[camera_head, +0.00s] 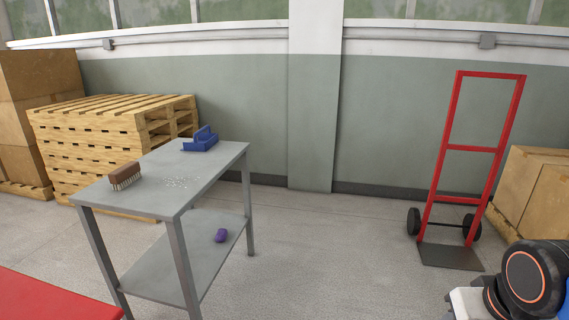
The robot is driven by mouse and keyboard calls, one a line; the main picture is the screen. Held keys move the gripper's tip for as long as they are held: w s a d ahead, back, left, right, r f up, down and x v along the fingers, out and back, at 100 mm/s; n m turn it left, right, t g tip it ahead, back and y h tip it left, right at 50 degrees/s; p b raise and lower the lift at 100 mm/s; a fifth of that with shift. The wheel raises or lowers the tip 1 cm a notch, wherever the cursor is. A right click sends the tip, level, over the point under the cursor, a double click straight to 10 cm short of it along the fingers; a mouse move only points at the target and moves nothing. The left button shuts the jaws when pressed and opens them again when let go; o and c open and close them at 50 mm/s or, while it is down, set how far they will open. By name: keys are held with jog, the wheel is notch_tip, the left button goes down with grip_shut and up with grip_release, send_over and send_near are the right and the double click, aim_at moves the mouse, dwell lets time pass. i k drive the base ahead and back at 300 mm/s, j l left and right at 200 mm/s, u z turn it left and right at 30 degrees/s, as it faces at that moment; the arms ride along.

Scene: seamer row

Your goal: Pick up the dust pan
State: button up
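The blue dust pan (201,140) lies on the top of the grey metal table (212,172), near its far edge. Its handle stands up above the pan. A brown brush (125,176) with bristles pointing down stands at the left edge of the same tabletop. A scatter of small pale bits (176,183) lies between the brush and the front of the table. My gripper is not in view; only a dark rounded part of my arm with an orange ring shows at the lower right, well apart from the table.
A purple object (221,235) lies on the table's lower shelf (180,262). Stacked pallets (100,130) and cardboard boxes (38,80) stand behind left. A red hand truck (470,160) and boxes (535,190) stand right. A red surface (45,300) fills the lower left. The middle floor is clear.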

aim_at(205, 141)
jog(key=i+u, duration=0.1)
jog(key=i, duration=0.5)
jog(key=i+l+u, duration=0.1)
jog(key=i, duration=0.45)
jog(key=i+l+u, duration=0.15)
jog(key=i, duration=0.4)
